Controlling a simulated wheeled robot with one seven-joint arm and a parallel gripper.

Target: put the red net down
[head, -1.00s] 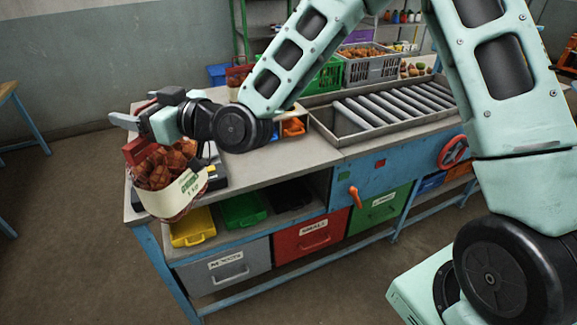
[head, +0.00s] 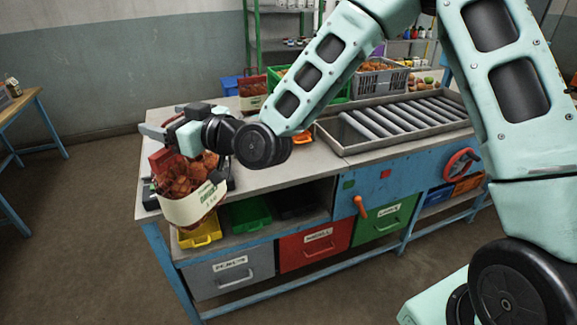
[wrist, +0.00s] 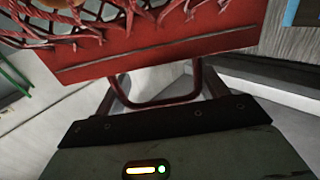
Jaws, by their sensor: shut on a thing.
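The red net (head: 190,175) is a mesh bag of brown-orange produce with a red top bar and a white label band around its lower part. My gripper (head: 160,135) is shut on its top, and the net hangs below at the bench's left end. In the head view its bottom overlaps the bench's front edge; I cannot tell whether it touches anything. In the wrist view the red top bar (wrist: 160,45) and a red handle loop (wrist: 155,101) show close to the gripper, with some mesh above. The fingertips are partly hidden.
A black, scale-like device (head: 229,182) is partly hidden behind the net on the workbench (head: 290,160). A similar red bag (head: 253,92) stands at the back, beside a green crate (head: 285,82). A roller tray (head: 400,120) fills the right.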

